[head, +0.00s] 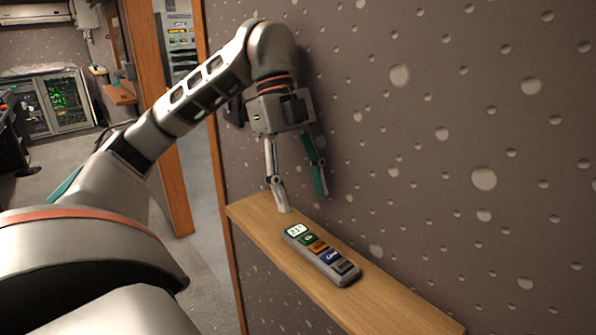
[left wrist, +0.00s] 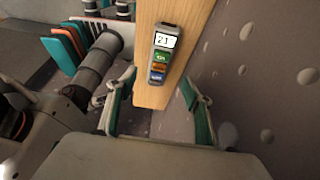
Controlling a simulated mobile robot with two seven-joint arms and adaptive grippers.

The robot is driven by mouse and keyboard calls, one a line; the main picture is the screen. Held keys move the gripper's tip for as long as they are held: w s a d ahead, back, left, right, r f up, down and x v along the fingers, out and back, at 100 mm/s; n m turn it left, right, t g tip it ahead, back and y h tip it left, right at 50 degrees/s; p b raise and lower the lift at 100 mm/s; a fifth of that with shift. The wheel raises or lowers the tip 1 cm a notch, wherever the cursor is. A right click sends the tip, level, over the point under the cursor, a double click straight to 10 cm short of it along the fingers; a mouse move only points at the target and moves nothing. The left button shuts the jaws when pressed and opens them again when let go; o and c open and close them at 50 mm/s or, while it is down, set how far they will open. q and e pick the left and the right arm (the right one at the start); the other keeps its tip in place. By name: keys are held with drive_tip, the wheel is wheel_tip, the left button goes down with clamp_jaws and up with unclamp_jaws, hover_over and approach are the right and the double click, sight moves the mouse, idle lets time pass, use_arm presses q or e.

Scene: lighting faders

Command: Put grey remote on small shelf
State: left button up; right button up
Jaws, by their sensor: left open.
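The grey remote (head: 321,255) lies flat on the small wooden shelf (head: 262,217) on the wall, in the head view. It has a lit display and coloured buttons, and it also shows in the left wrist view (left wrist: 164,52), lying on the shelf (left wrist: 146,95). My left gripper (head: 304,203) is open and empty above the shelf's far end, beyond the remote and apart from it. In the left wrist view its two fingers (left wrist: 157,103) are spread, with the remote ahead of them. My right gripper is not in view.
The dimpled wall (head: 440,160) runs along the shelf's right side. A wooden door frame (head: 160,110) stands to the left of the shelf. Racks with green screens (head: 68,100) stand far back at left. The shelf's near end is bare.

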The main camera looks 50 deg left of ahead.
use_arm(q)
drive_tip(key=shift+v, duration=1.3)
